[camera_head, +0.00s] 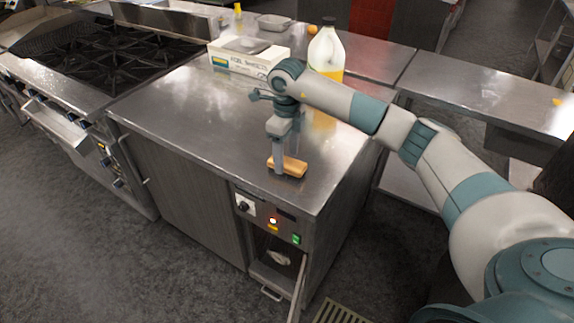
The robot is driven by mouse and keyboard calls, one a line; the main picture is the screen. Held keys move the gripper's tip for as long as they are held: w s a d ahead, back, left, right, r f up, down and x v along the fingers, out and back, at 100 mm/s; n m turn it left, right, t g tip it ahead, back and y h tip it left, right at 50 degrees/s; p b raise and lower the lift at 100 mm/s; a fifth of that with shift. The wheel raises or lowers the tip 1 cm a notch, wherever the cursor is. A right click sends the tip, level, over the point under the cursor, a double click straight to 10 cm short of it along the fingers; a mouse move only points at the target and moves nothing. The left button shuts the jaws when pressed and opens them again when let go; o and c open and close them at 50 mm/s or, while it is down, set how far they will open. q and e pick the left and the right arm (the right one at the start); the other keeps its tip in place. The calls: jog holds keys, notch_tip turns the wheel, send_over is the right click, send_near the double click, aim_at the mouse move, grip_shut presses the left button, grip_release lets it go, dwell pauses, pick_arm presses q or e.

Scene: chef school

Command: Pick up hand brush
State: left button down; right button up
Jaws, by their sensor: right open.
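The hand brush (294,169) is a small light-brown wooden block lying on the steel counter near its front edge. My right gripper (283,165) points straight down over it, with its fingers reaching to the brush. The jaws are open around or just at the brush; the exact contact cannot be made out. The brush's bristles are hidden. My left gripper is not in view.
The steel counter (190,105) is mostly bare left of the brush. A white box (245,62) and a jug of yellow liquid (326,52) stand at its back. A stove (95,60) is at the left. A cabinet door (298,285) hangs open below.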

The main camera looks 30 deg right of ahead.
aim_at(287, 162)
notch_tip(287, 162, down, 3)
jog(key=shift+r+p, duration=0.1)
jog(key=shift+p, duration=0.65)
jog(key=shift+f, duration=0.45)
jog(key=shift+d, duration=0.1)
jog(key=c, duration=1.2)
jog(key=shift+w+r, duration=0.1)
jog(key=shift+r, duration=0.05)
